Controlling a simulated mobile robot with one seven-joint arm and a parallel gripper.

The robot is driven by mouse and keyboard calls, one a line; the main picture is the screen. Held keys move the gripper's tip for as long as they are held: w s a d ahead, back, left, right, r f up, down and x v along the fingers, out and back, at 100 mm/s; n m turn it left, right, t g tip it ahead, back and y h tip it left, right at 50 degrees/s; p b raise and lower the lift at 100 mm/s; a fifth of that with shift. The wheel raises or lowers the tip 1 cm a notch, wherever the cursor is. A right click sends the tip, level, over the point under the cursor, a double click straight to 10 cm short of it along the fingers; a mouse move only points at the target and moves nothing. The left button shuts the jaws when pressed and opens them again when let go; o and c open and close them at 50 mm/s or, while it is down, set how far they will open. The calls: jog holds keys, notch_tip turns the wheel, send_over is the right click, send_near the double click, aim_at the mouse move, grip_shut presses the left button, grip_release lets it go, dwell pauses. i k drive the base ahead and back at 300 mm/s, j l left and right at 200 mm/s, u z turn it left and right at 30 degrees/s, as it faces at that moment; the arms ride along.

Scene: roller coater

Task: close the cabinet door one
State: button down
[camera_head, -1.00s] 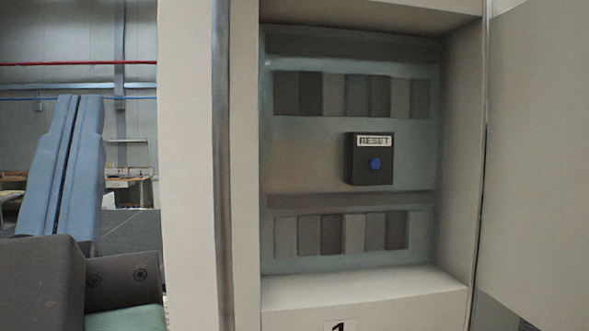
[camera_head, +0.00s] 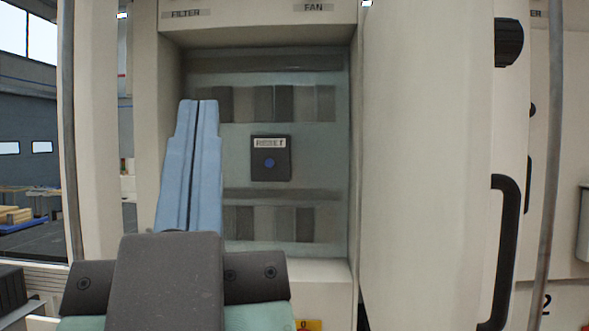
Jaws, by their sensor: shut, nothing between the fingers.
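The cabinet door (camera_head: 425,170) stands open on the right of the cabinet opening, swung out toward me. A black bar handle (camera_head: 506,250) is on its right part, and a round black knob (camera_head: 509,42) is higher up. The open cabinet (camera_head: 255,271) shows a grey-green back panel with rows of grey modules. My gripper (camera_head: 198,104) has pale blue fingers pressed together, pointing up in front of the opening's left side. It appears apart from the door, and the fingers hold nothing.
FILTER and FAN labels (camera_head: 313,7) sit above the opening. A vertical grey pole (camera_head: 69,130) stands at the left and another (camera_head: 548,160) at the right. Open floor and wood stacks (camera_head: 15,215) show far left.

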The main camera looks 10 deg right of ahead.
aim_at(428, 179)
jog(key=k+l, duration=0.15)
jog(key=l, duration=0.15)
jog(key=k+l, duration=0.15)
jog(key=l, duration=0.15)
jog(key=k+l, duration=0.1)
jog(key=l, duration=0.2)
jog(key=k+l, duration=0.15)
jog(key=l, duration=0.15)
jog(key=k+j+u, duration=0.05)
